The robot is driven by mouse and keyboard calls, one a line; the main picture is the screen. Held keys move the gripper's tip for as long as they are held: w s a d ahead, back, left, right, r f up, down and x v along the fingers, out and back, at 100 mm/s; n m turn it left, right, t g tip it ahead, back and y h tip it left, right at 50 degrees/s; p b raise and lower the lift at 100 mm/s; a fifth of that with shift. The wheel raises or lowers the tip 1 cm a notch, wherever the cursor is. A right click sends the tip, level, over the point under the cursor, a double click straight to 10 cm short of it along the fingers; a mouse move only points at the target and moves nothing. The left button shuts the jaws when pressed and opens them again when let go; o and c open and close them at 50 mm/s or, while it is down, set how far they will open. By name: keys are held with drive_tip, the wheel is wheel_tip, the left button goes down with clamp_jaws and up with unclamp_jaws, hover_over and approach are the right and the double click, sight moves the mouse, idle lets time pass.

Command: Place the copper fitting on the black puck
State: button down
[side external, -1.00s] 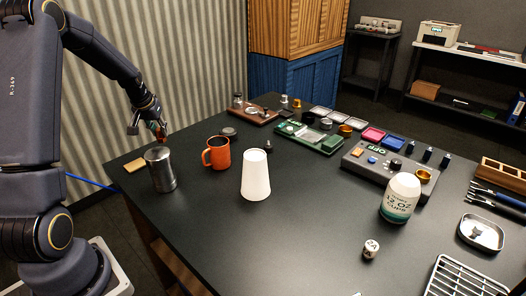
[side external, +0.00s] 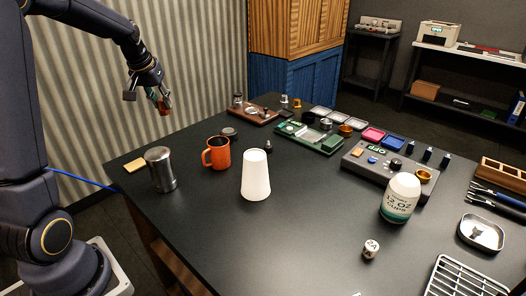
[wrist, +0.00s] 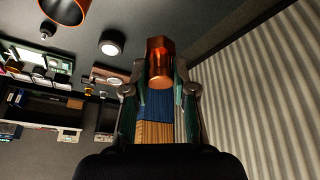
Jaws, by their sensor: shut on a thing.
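The copper fitting (wrist: 160,62) is upright between my gripper's (wrist: 158,85) two fingers in the wrist view. In the side view, my gripper (side external: 157,97) holds the copper fitting (side external: 165,104) above the table's far left edge, clear of the surface. A low dark round piece with a lighter top, which looks like the black puck (side external: 229,132), lies on the table behind the orange mug. A dark disc with a pale centre (wrist: 112,43) in the wrist view appears to be the same piece. Nothing is seen on top of it.
A steel cup (side external: 160,170), the orange mug (side external: 217,153) and an upturned white cup (side external: 256,175) stand nearby. A small tan pad (side external: 134,165) lies at the left edge. Trays and boards fill the back. The table's front middle is mostly clear.

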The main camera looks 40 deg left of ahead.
drive_tip(key=w+d+m, duration=0.2)
drive_tip(key=w+d, duration=0.2)
drive_tip(key=w, duration=0.2)
approach(231, 128)
drive_tip(key=shift+w+a+h, duration=0.2)
drive_tip(key=shift+a+h, duration=0.1)
drive_tip(key=shift+a, duration=0.15)
drive_tip(key=shift+w+a+f, duration=0.15)
drive_tip(key=shift+w+f, duration=0.2)
drive_tip(key=shift+f, duration=0.1)
drive_tip(key=shift+w+f, duration=0.2)
drive_tip(key=shift+f, duration=1.55)
drive_tip(key=shift+f, duration=0.1)
